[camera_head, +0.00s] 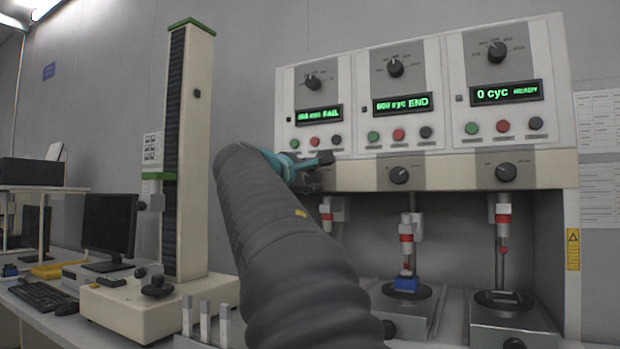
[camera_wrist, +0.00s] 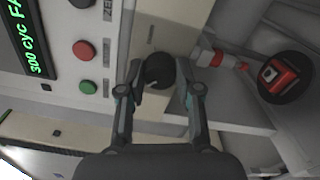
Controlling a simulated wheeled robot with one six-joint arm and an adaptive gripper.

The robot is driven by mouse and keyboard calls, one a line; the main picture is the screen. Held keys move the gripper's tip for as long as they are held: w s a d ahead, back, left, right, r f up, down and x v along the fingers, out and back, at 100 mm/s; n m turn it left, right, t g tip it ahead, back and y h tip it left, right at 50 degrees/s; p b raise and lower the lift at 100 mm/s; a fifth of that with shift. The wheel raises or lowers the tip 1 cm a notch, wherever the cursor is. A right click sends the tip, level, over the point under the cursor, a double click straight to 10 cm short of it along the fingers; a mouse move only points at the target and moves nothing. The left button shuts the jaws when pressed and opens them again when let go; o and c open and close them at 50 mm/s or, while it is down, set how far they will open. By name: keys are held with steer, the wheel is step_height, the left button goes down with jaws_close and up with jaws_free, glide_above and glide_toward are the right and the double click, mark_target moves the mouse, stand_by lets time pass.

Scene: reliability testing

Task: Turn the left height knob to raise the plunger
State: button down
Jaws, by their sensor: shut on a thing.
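The left height knob (camera_wrist: 159,69) is a round black knob on the beige strip of the left test station. My gripper (camera_wrist: 160,78) is shut on it, with one finger on each side in the wrist view. In the head view my gripper (camera_head: 308,168) is at the left end of the strip and hides this knob. The left plunger (camera_wrist: 212,57), a light rod with a red band, points at a red block (camera_wrist: 278,74) on a dark round plate (camera_wrist: 292,92). A small space appears between rod tip and block. The plunger (camera_head: 327,213) also shows below my gripper in the head view.
The middle knob (camera_head: 399,174) and right knob (camera_head: 506,172) sit along the same strip. Coloured buttons and a green display (camera_wrist: 35,43) are close to my gripper. A tall column stand (camera_head: 188,150) is left of my arm, with a monitor (camera_head: 108,225) beyond it.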

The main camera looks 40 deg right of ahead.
steer(key=shift+w+n, duration=0.1)
steer(key=shift+n, duration=1)
steer(key=c, duration=0.8)
jaws_free()
steer(key=v, duration=1.2)
